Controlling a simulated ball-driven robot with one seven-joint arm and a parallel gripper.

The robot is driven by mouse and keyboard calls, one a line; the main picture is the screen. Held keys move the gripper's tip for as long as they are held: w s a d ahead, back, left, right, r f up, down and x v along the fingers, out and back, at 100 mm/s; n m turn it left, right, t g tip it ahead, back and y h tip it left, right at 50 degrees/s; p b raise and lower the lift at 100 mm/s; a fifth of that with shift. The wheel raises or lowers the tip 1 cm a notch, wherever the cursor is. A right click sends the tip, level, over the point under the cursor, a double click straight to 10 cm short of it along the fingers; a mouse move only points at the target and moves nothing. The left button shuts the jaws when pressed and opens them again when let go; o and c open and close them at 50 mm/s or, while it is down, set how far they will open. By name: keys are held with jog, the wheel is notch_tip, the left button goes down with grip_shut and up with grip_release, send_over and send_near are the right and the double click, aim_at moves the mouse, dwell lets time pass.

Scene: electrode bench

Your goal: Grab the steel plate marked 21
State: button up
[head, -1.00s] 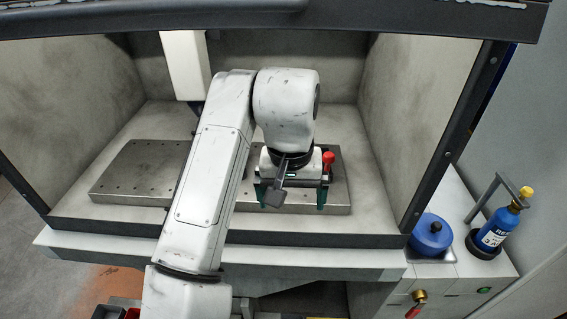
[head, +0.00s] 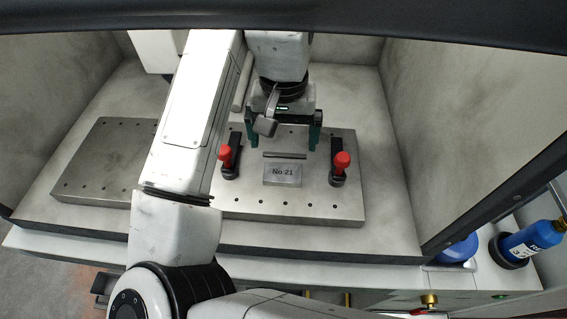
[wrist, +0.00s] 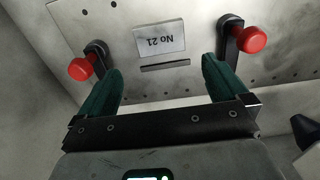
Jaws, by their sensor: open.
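A block or label marked No 21 (head: 283,175) sits on the perforated metal base, between two red-knobbed clamps. It also shows upside down in the wrist view (wrist: 160,38). A thin dark steel strip (head: 284,155) lies just behind it, parallel to its edge, and shows nearer to me in the wrist view (wrist: 165,66). I cannot tell whether this is the upper edge of a plate set in the base. My gripper (head: 282,143) is open and empty, its green fingers pointing down on either side of the strip. The fingers look apart from everything.
The left clamp (head: 227,157) and right clamp (head: 340,166) stand on the perforated base (head: 245,208) beside the marked block. Hood walls (head: 450,90) enclose the bench. A blue bottle (head: 533,238) stands outside at the right.

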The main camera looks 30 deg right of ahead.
aim_at(282, 172)
notch_tip(282, 172, down, 4)
jog(key=shift+r, duration=0.15)
jog(key=shift+s+a+f+p, duration=0.1)
jog(key=shift+a+f+p, duration=0.05)
jog(key=shift+f, duration=1.25)
jog(key=shift+s+a+f+p, duration=0.1)
jog(key=shift+f+p, duration=0.05)
jog(key=shift+f, duration=1.25)
jog(key=c, duration=1.3)
jog(key=shift+c, duration=0.2)
jog(key=shift+r, duration=0.15)
